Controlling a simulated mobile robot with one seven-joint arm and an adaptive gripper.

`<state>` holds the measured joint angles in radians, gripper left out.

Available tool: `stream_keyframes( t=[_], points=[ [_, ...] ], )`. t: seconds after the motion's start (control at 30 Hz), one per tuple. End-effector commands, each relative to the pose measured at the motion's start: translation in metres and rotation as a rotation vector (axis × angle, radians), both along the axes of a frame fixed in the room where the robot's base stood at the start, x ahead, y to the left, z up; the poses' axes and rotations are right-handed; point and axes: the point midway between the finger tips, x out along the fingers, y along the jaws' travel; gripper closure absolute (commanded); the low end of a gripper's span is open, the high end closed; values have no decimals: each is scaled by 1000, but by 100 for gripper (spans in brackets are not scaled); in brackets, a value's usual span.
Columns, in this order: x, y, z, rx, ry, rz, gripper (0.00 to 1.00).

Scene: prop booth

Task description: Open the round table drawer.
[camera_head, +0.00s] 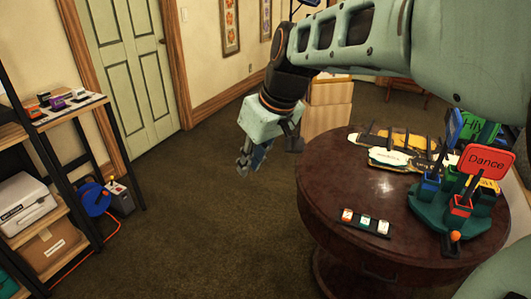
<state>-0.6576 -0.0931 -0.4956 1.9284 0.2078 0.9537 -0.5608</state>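The round table (325,200) is dark reddish brown and stands at the right, with a polished top. On its near side, below the rim, is a drawer front (378,274) with a dark handle, small and dim in this view. The drawer looks flush with the table side. My gripper (250,165) hangs in the air left of the table, above the carpet, pointing down and apart from the drawer. Its fingers are small and partly overlap, so I cannot tell whether they are open or shut. I see nothing held in it.
On the table are a green holder (428,222) with several signs, flat white-and-yellow items (400,157) and a small dark tray (363,222). A shelf (80,112) stands at the left beside a blue cable reel (93,198). The carpet (205,230) between is clear.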

Motion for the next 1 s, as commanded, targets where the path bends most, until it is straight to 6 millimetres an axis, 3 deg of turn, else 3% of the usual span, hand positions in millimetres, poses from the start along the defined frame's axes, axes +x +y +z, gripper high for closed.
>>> stream_keyframes(
  t=[0.03, 0.1, 0.3, 0.4, 0.5, 0.7, 0.83, 1.0],
  points=[
    [4, 5, -40, -54, 31, 42, 85],
    [-10, -12, -85, -198, 120, 125, 85],
    [-48, -66, -198, -564, 381, 400, 85],
    [-69, -100, -243, -739, 537, 562, 85],
    [-87, -134, -277, -897, 702, 736, 85],
    [-108, -194, -325, -1158, 1052, 1106, 85],
    [-110, -224, -350, -1286, 1289, 1364, 85],
    [-103, -246, -384, -1392, 1568, 1691, 85]
  ],
)
